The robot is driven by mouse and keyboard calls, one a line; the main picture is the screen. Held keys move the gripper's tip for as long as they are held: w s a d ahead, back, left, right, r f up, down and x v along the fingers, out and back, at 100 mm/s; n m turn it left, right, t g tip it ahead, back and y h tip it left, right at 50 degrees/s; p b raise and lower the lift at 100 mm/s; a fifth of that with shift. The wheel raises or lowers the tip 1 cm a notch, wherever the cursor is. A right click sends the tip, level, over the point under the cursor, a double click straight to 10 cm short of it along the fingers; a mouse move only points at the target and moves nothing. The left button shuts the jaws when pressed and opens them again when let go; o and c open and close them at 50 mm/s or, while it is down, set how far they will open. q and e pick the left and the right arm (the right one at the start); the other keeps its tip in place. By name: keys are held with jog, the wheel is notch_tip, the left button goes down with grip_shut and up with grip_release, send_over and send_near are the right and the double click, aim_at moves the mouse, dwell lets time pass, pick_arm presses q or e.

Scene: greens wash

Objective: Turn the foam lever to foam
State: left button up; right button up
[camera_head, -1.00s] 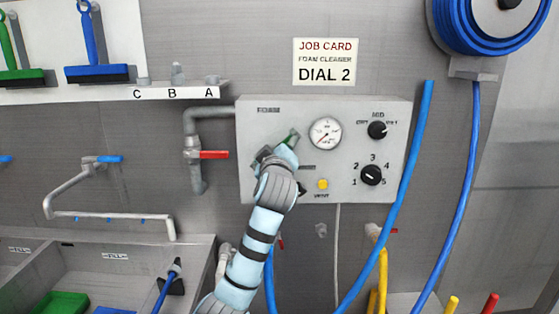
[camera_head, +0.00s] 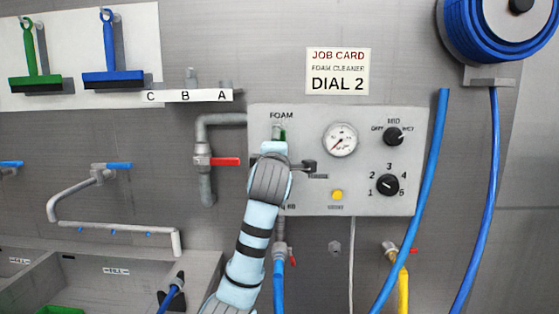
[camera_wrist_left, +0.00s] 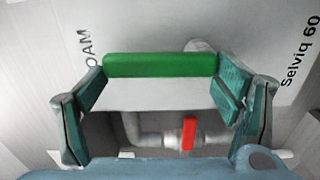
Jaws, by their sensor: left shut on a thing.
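The foam lever has a green handle (camera_head: 283,135) and sits on the left part of the grey control panel (camera_head: 365,205). It points up, with its tip just below the word FOAM. My left gripper (camera_head: 281,146) is at the lever, mostly hidden behind my own wrist in the head view. In the left wrist view the green handle (camera_wrist_left: 160,65) spans between the two teal fingers of my left gripper (camera_wrist_left: 160,80), which is shut on it. The lever's pivot is hidden. My right gripper is not in view.
A gauge (camera_head: 340,140), two black knobs and a yellow button (camera_head: 337,195) are to the right on the panel. A red-handled valve (camera_head: 225,161) is on the pipe to the left. A blue hose (camera_head: 428,180) hangs by the panel's right edge.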

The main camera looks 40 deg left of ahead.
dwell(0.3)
pick_arm(q)
jog(key=o, duration=1.6)
jog(key=shift+s, duration=0.1)
jog(key=v, duration=1.1)
jog(key=shift+s+d, duration=0.3)
